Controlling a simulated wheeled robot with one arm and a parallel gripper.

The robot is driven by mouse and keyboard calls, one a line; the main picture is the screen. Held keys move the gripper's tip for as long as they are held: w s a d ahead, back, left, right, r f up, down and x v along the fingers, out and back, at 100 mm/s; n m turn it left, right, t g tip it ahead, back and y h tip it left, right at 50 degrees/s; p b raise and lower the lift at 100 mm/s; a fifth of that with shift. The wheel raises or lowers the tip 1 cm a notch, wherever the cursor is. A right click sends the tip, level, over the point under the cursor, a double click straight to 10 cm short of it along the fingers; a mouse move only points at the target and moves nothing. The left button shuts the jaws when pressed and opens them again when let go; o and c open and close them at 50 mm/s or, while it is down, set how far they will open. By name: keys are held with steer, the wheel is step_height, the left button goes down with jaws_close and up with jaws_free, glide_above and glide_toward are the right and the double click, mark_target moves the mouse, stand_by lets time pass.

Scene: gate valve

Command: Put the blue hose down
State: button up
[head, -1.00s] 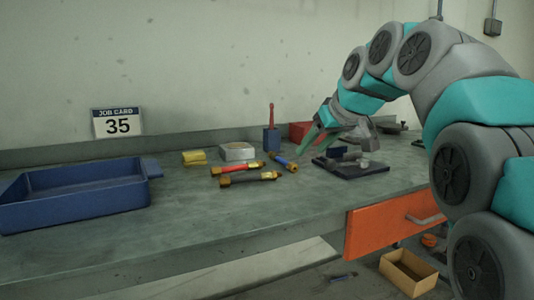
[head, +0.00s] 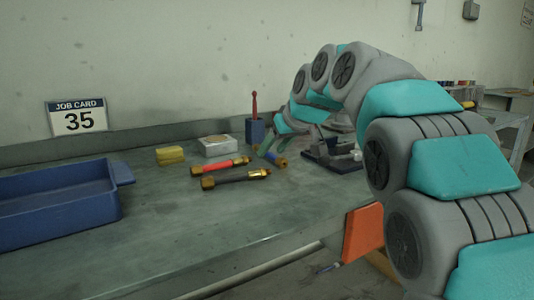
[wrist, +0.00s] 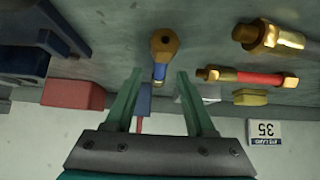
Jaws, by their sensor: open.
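The blue hose (head: 274,158), a short blue tube with brass ends, lies on the workbench (head: 200,228). In the wrist view the blue hose (wrist: 159,72) points its large brass end away from my gripper (wrist: 160,74). My gripper is open and empty, its two green fingers pointing toward the hose. The near end of the hose shows between the fingertips, with gaps on both sides. In the head view my gripper (head: 268,146) is close to the hose and partly covers it; I cannot tell the exact height gap.
A red hose (head: 220,167) and a black hose (head: 236,179) lie to the left. A yellow sponge (head: 170,155), a white box (head: 216,146), a blue holder (head: 255,130) and a dark fixture (head: 335,155) stand nearby. A blue tray (head: 60,205) is at left; the bench front is clear.

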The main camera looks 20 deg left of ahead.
steer(key=shift+w+a+f, duration=0.3)
steer(key=shift+a+f, duration=0.05)
steer(key=shift+f, duration=0.1)
steer(key=shift+c, duration=0.2)
jaws_close()
